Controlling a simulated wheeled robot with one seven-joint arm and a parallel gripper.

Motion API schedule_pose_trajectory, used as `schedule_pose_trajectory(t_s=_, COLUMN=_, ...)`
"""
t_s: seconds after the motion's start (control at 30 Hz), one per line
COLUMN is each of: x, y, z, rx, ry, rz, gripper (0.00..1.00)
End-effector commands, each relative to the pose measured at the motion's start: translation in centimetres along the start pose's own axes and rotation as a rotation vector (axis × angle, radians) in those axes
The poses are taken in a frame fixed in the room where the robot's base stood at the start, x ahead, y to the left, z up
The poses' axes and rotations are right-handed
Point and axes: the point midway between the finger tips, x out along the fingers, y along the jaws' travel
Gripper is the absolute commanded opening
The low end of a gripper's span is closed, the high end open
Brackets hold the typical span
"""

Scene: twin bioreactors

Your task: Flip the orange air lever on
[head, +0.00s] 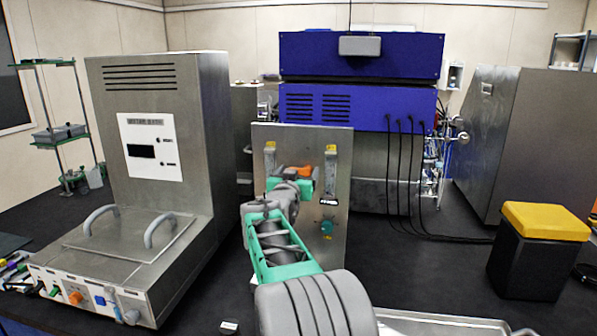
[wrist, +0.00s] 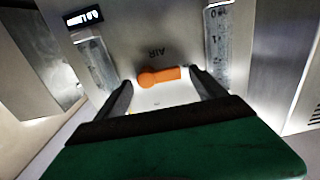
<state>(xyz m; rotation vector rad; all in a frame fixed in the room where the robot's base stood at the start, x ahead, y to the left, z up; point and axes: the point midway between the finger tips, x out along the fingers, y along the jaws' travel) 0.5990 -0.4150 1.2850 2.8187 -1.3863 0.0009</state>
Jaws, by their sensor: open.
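The orange air lever (wrist: 160,75) sits on the steel panel (wrist: 180,25), below the upside-down "AIR" label in the wrist view. It lies roughly sideways in that view, its round end to the left. My gripper (wrist: 163,82) is open, with one dark finger on each side of the lever; I cannot tell whether either touches it. In the head view the orange lever (head: 304,171) shows just above my gripper (head: 296,178), on the upright panel (head: 335,240). My gripper and arm hide part of the panel there.
Two clear flow tubes flank the lever, the left (head: 270,160) and right (head: 330,172). A teal knob (head: 326,227) sits lower on the panel. A steel machine (head: 150,150) stands left, a blue-topped unit (head: 360,55) behind, and a yellow-lidded black bin (head: 525,265) right.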

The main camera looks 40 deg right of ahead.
Motion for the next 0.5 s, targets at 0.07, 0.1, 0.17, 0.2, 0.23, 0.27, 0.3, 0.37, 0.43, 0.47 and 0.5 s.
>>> schedule_pose_trajectory(t_s=0.07, x=-0.03, y=-0.01, z=0.02, rx=0.0, ry=0.0, rz=0.0, gripper=0.8)
schedule_pose_trajectory(t_s=0.1, x=-0.04, y=-0.02, z=0.02, rx=0.0, ry=0.0, rz=0.0, gripper=0.78)
schedule_pose_trajectory(t_s=0.17, x=-0.04, y=-0.02, z=0.02, rx=0.0, ry=0.0, rz=0.0, gripper=0.73)
schedule_pose_trajectory(t_s=0.2, x=-0.05, y=-0.02, z=0.02, rx=0.0, ry=0.0, rz=0.0, gripper=0.69)
schedule_pose_trajectory(t_s=0.23, x=-0.05, y=-0.02, z=0.02, rx=0.0, ry=0.0, rz=0.0, gripper=0.67)
schedule_pose_trajectory(t_s=0.27, x=-0.05, y=-0.02, z=0.02, rx=0.0, ry=0.0, rz=0.0, gripper=0.64)
schedule_pose_trajectory(t_s=0.3, x=-0.06, y=-0.02, z=0.02, rx=0.0, ry=-0.001, rz=0.0, gripper=0.61)
schedule_pose_trajectory(t_s=0.37, x=-0.06, y=-0.02, z=0.02, rx=0.0, ry=-0.001, rz=0.0, gripper=0.56)
schedule_pose_trajectory(t_s=0.43, x=-0.07, y=-0.03, z=0.02, rx=0.0, ry=-0.001, rz=-0.001, gripper=0.51)
schedule_pose_trajectory(t_s=0.47, x=-0.07, y=-0.04, z=0.01, rx=0.0, ry=-0.001, rz=-0.001, gripper=0.48)
schedule_pose_trajectory(t_s=0.5, x=-0.07, y=-0.05, z=0.01, rx=0.0, ry=-0.001, rz=-0.001, gripper=0.45)
